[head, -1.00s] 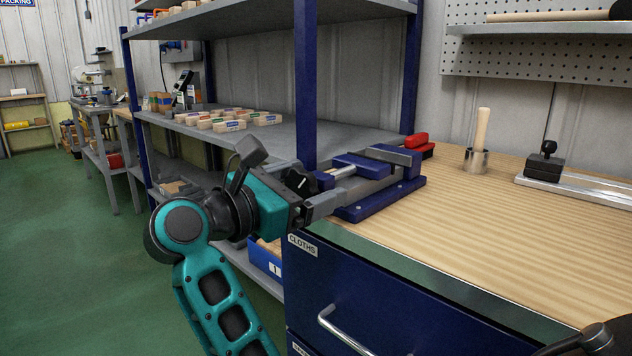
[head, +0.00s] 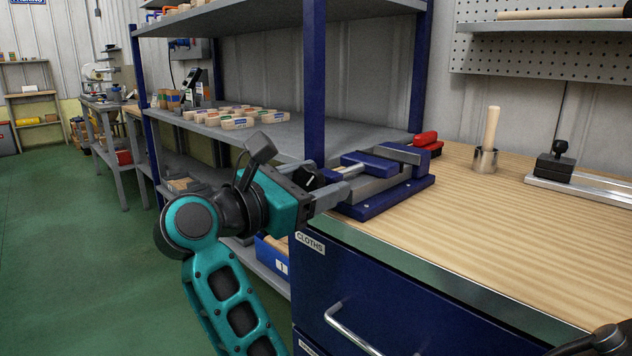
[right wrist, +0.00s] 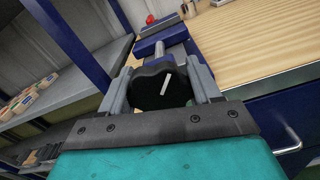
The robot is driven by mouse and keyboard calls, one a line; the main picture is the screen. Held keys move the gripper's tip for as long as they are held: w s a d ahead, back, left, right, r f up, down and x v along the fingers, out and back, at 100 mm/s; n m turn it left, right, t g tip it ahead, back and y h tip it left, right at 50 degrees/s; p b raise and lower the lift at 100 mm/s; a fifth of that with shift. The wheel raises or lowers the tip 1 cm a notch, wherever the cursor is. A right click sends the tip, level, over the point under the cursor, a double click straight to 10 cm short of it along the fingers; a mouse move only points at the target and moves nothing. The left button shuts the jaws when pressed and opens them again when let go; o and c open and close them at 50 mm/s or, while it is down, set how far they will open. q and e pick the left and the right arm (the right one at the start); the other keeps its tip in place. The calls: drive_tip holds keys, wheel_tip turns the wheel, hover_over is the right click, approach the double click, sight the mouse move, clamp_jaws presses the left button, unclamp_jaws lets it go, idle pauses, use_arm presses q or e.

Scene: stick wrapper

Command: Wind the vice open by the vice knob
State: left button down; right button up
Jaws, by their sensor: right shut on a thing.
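The blue and grey vice (head: 385,203) sits on the near left corner of the wooden bench, with its screw side toward my right gripper. Its black vice knob (head: 310,181) carries a white mark. My right gripper (head: 330,182) comes in from the left and is shut on the knob. In the right wrist view the knob (right wrist: 162,87) sits between the two grey fingers, its white mark slightly tilted. The fingers partly hide the knob and the screw in the head view.
A blue shelf post (head: 315,90) stands close behind the gripper. The shelf (head: 215,140) holds several small labelled blocks. A red-handled item (head: 427,140) lies behind the vice. A metal cup (head: 484,160) with a wooden stick stands on the bench (head: 500,225), whose middle is clear.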

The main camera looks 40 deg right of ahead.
drive_tip(key=n+p, duration=0.2)
drive_tip(key=n, duration=0.1)
drive_tip(key=shift+r, duration=0.2)
drive_tip(key=shift+n, duration=0.4)
drive_tip(key=shift+f, duration=0.1)
drive_tip(key=o, duration=1)
use_arm(q)
drive_tip(key=shift+s+a+r, duration=0.2)
drive_tip(key=shift+a+r, duration=0.15)
drive_tip(key=shift+r, duration=0.1)
use_arm(e)
drive_tip(key=shift+a+n, duration=0.1)
drive_tip(key=shift+n, duration=0.2)
